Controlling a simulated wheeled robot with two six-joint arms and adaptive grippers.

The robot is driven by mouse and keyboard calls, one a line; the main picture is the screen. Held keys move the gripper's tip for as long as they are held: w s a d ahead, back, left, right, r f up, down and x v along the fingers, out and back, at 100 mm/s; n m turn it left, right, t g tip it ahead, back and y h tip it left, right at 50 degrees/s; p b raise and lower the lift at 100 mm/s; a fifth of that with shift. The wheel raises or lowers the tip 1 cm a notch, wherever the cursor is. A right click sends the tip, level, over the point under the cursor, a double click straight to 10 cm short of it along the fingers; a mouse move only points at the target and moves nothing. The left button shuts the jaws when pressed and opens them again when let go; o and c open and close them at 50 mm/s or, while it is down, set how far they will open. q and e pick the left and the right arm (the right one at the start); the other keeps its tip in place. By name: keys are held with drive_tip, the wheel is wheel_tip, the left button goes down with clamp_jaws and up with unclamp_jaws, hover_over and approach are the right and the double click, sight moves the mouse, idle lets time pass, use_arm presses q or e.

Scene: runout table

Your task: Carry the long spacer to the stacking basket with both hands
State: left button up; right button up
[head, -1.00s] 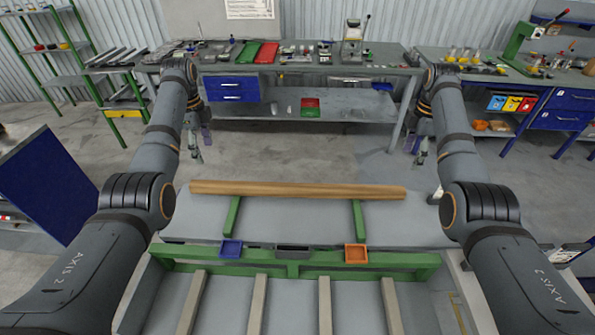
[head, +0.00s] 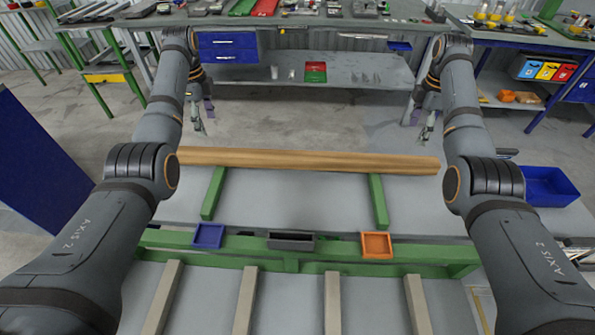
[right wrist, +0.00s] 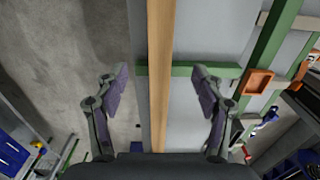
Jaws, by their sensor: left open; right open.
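The long spacer, a wooden bar (head: 305,160), lies crosswise on two green supports of the runout table (head: 300,206). My left gripper (head: 203,130) is open and empty near the spacer's left end. My right gripper (head: 424,136) is open and empty near its right end. In the right wrist view, the fingers of the right gripper (right wrist: 160,76) stand apart on either side of the spacer (right wrist: 160,95), with gaps to it. A blue open-topped box (head: 550,187), possibly the stacking basket, sits at the right, partly behind my right arm.
A blue tray (head: 208,236), a dark grey tray (head: 291,240) and an orange tray (head: 377,245) sit on the green front rail (head: 330,256). A workbench (head: 330,72) stands across the back. Bare floor (head: 300,130) lies between it and the table.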

sight(216, 151)
use_arm(q)
wheel_tip(216, 151, down, 3)
drive_tip(key=shift+w+b, duration=0.15)
drive_tip(key=shift+b, duration=0.55)
use_arm(e)
wheel_tip(216, 151, down, 3)
drive_tip(key=shift+w, duration=0.15)
drive_tip(key=shift+s+r, duration=0.3)
drive_tip(key=shift+r, duration=0.05)
use_arm(q)
drive_tip(key=f, duration=1)
drive_tip(key=shift+s, duration=0.2)
use_arm(e)
wheel_tip(216, 151, down, 11)
drive_tip(key=shift+w+r, duration=0.1)
drive_tip(key=shift+r, duration=0.05)
use_arm(q)
clamp_jaws()
use_arm(e)
clamp_jaws()
use_arm(q)
drive_tip(key=shift+r, duration=0.1)
use_arm(e)
drive_tip(key=shift+r, duration=0.1)
